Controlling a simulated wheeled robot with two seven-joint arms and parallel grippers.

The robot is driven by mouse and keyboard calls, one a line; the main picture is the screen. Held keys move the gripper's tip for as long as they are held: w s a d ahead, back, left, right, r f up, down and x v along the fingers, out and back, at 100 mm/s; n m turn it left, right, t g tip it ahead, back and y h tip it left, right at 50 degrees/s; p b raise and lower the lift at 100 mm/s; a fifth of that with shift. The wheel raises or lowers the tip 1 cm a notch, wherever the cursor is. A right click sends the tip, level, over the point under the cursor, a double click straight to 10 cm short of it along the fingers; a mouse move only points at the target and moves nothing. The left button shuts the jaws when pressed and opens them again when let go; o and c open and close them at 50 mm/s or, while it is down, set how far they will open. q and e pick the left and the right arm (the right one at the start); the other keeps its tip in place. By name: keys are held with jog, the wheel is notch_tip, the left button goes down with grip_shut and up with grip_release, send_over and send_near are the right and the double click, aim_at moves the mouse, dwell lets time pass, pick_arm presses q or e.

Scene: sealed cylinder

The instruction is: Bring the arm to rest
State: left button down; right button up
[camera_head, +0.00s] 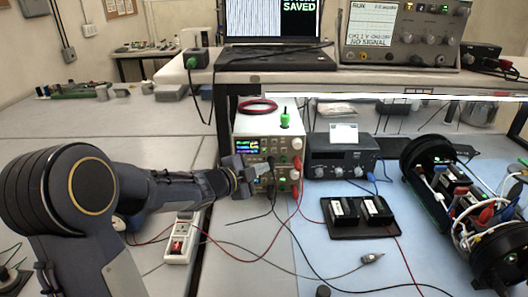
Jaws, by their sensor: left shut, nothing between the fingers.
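My left arm comes in from the left over the bench. Its gripper (248,177) is shut with nothing visible held, close in front of the lower left face of a white bench power supply (262,124). I cannot tell whether the fingertips touch the supply or stand just short of it. The supply has a lit display, knobs and red sockets, and a green-topped piece (284,118) stands on it. My right arm and gripper do not show.
A black instrument box (341,160) stands right of the supply. A black tray (362,217) with two modules lies on the blue mat (330,260). An opened cylinder (465,200) lies at right. Loose cables and a power strip (180,245) lie near my arm. A shelf holds a laptop and oscilloscope (400,30).

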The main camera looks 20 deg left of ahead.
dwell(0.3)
pick_arm(q)
jog(key=s+a+n+g+y, duration=0.2)
jog(key=s+n+y, duration=0.1)
jog(key=s+n, duration=0.35)
jog(key=s+a+n+g+y, duration=0.1)
jog(key=s+a+n+y, duration=0.1)
jog(key=s+n, duration=0.45)
jog(key=s+d+f+n+g+h, duration=0.2)
jog(key=s+d, duration=0.4)
jog(key=s, duration=0.4)
jog(key=s+d+f+n+g+h, duration=0.1)
jog(key=s+d+f+n+g, duration=0.1)
jog(key=s, duration=0.7)
jog(key=d+f+g, duration=0.1)
jog(key=d+g, duration=0.1)
jog(key=d, duration=0.1)
jog(key=shift+s+d+h, duration=0.35)
jog(key=shift+d+h, duration=0.05)
jog(key=shift+f, duration=0.1)
